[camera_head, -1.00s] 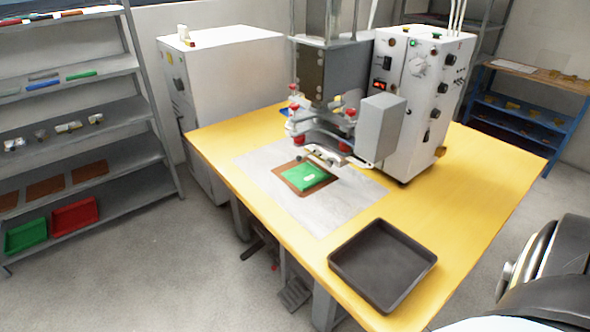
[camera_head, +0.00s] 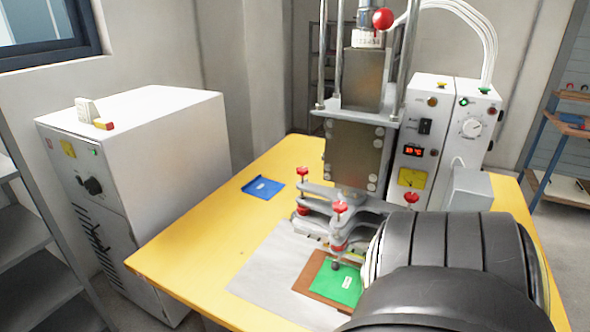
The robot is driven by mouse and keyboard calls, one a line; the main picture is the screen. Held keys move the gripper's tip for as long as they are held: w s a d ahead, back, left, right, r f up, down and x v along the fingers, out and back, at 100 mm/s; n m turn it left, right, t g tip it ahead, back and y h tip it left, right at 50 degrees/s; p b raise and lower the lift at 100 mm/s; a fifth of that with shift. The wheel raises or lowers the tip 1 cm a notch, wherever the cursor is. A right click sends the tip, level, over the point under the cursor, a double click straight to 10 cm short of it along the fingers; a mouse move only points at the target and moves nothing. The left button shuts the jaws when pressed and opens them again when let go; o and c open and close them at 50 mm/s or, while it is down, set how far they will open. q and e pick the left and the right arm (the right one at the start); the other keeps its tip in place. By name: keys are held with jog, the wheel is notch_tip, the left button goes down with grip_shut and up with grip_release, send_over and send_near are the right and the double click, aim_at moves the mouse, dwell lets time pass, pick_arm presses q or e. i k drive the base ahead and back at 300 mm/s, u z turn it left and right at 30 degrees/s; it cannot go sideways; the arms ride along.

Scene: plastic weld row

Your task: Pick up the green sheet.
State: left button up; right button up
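The green sheet (camera_head: 337,283) lies flat on a brown board (camera_head: 309,277) under the welding press, with a small white label on it. Its right part is hidden behind my black arm, which reaches in from the lower right. No fingertips show, so neither gripper is in view. I cannot tell whether my arm touches the sheet.
The press (camera_head: 352,155) with red knobs stands over the board on the yellow table (camera_head: 190,255). A blue sheet (camera_head: 263,188) lies behind on the left. A white cabinet (camera_head: 150,160) stands left of the table. The table's left side is clear.

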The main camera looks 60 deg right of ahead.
aim_at(344, 286)
jog(key=i, duration=1.6)
jog(key=z, duration=3.65)
